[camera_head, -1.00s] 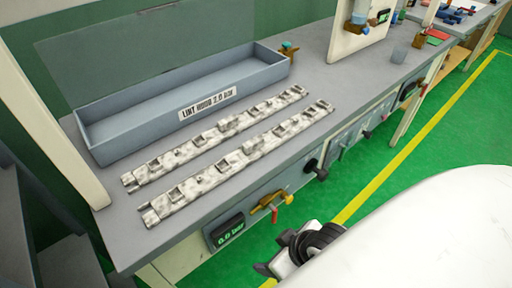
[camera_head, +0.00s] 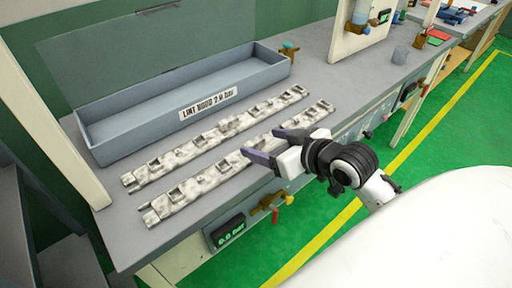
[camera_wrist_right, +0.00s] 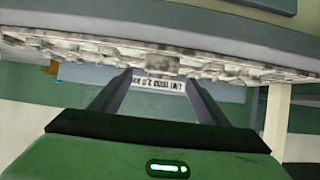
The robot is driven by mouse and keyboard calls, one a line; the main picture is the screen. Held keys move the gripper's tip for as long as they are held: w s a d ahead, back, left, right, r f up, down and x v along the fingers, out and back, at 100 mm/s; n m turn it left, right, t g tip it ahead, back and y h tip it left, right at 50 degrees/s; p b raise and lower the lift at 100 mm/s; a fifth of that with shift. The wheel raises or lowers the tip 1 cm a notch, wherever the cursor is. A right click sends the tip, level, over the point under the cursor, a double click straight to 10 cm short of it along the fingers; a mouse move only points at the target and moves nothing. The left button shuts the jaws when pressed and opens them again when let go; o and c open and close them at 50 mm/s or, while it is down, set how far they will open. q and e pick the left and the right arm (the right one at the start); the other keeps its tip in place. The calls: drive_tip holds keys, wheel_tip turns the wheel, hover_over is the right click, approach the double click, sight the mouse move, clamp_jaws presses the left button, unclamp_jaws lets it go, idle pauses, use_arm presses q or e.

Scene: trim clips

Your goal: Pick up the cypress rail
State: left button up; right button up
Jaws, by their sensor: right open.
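Two long mottled white-grey rails with raised clips lie parallel on the grey bench: a front rail (camera_head: 205,182) near the bench's front edge and a back rail (camera_head: 205,143) behind it. No marking tells me which is the cypress rail. My right gripper (camera_head: 266,146) is open and empty, with its purple-grey fingers at the middle of the front rail, covering part of it. In the right wrist view, the open fingers (camera_wrist_right: 160,86) point toward a rail (camera_wrist_right: 85,47) and appear apart from it. My left gripper is not in view.
A long, open, empty blue-grey box (camera_head: 125,145) with a white label stands behind the rails. The bench (camera_head: 118,228) is bare at its left end. A pressure display (camera_head: 228,232) and valves (camera_head: 268,203) sit on its front.

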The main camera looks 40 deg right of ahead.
sight(254, 141)
drive_tip(key=x, duration=0.5)
drive_tip(key=shift+w+f, duration=0.1)
drive_tip(key=shift+f, duration=0.1)
drive_tip(key=shift+r, duration=0.1)
drive_tip(key=c, duration=1.4)
